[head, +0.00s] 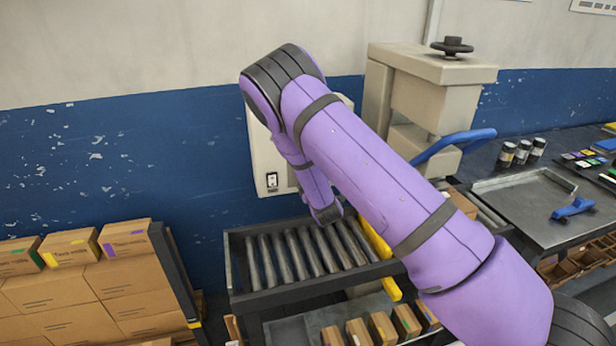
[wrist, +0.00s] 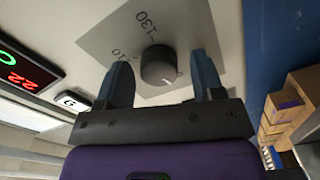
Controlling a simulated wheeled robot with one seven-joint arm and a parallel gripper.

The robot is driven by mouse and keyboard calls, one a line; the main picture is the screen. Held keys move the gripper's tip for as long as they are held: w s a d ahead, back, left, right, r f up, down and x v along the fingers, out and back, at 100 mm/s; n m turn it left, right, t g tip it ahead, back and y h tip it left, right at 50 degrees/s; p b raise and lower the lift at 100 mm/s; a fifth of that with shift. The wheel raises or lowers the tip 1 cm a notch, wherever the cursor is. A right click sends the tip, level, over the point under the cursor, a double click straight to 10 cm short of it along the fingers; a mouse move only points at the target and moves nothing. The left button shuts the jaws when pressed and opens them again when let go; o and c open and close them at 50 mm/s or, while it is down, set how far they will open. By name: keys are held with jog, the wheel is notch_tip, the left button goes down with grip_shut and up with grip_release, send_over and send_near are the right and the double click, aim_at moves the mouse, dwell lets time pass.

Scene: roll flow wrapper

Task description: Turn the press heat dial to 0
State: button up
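The press heat dial (wrist: 159,66) is a round dark grey knob with a pale pointer line, on a grey scale plate (wrist: 110,45) marked with numbers such as 130 and 110. In the wrist view the pointer is toward the lower right. My gripper (wrist: 163,82) is open, with one blue finger on each side of the dial and gaps between fingers and knob. In the head view my purple arm hides the dial and the gripper; part of the pale panel (head: 267,160) shows behind the arm.
A roller conveyor (head: 300,255) lies below my arm. Stacked cartons (head: 90,280) stand at left, and a beige press with a blue lever (head: 455,142) at right.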

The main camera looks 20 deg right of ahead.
jog(key=s, duration=1)
jog(key=shift+s, duration=0.4)
jog(key=s+d+r+m+g, duration=0.1)
jog(key=s+r+m+g, duration=0.25)
jog(key=r, duration=0.35)
jog(key=s+d+r+m+g, duration=0.2)
jog(key=r+m, duration=0.2)
jog(key=r, duration=0.4)
jog(key=s+d+r+m+g, duration=0.1)
jog(key=s+r+m+g, duration=0.15)
jog(key=r, duration=0.45)
jog(key=s+d+r+m+g, duration=0.1)
jog(key=s+r, duration=0.2)
jog(key=s, duration=0.7)
jog(key=s+r+m+g, duration=0.1)
jog(key=s+r, duration=0.3)
jog(key=s, duration=0.6)
jog(key=s+d+r+m+g, duration=0.1)
jog(key=s+r, duration=0.3)
jog(key=s, duration=0.5)
jog(key=shift+s+d+r+m+g, duration=0.15)
jog(key=shift+s+d+m+g, duration=0.35)
jog(key=shift+g, duration=0.4)
